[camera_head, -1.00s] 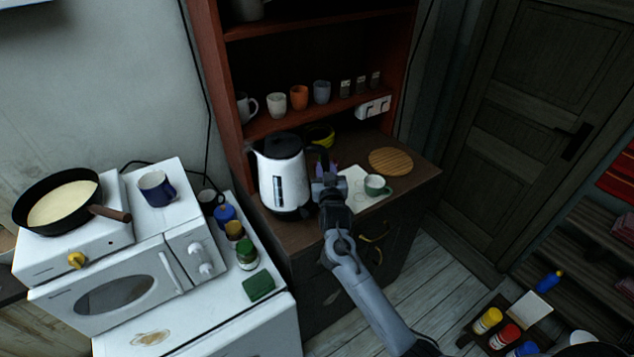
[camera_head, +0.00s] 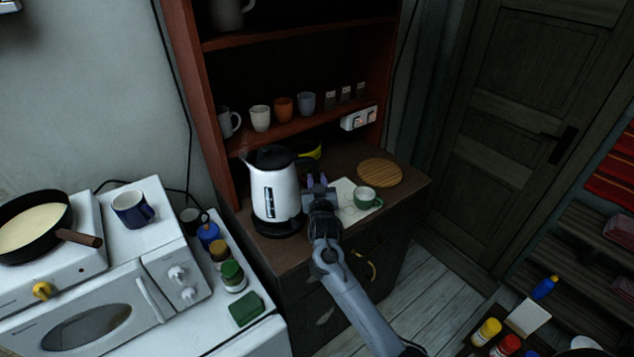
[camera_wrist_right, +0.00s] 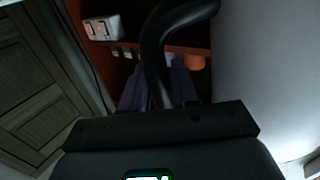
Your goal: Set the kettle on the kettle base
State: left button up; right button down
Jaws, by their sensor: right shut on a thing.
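The white kettle (camera_head: 284,193) with a black lid stands upright at the left front of the dark cabinet top. A dark disc, apparently the kettle base (camera_head: 279,230), shows under its bottom edge; I cannot tell whether the kettle is fully seated on it. My right gripper (camera_head: 316,184) is at the kettle's right side, shut on its black handle. In the right wrist view the curved handle (camera_wrist_right: 155,50) runs down between the fingers of my right gripper (camera_wrist_right: 160,88). The fingers hide part of the handle. My left gripper is not in view.
A green cup (camera_head: 366,199) on a pale sheet and a round wooden board (camera_head: 380,172) are to the right. A yellow bowl (camera_head: 309,150) is behind the kettle. The red shelf (camera_head: 206,120) rises close behind and left.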

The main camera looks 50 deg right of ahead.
jog(key=shift+f+b, duration=0.75)
jog(key=shift+f, duration=0.1)
dwell(0.3)
dwell(0.8)
jog(key=shift+p, duration=0.5)
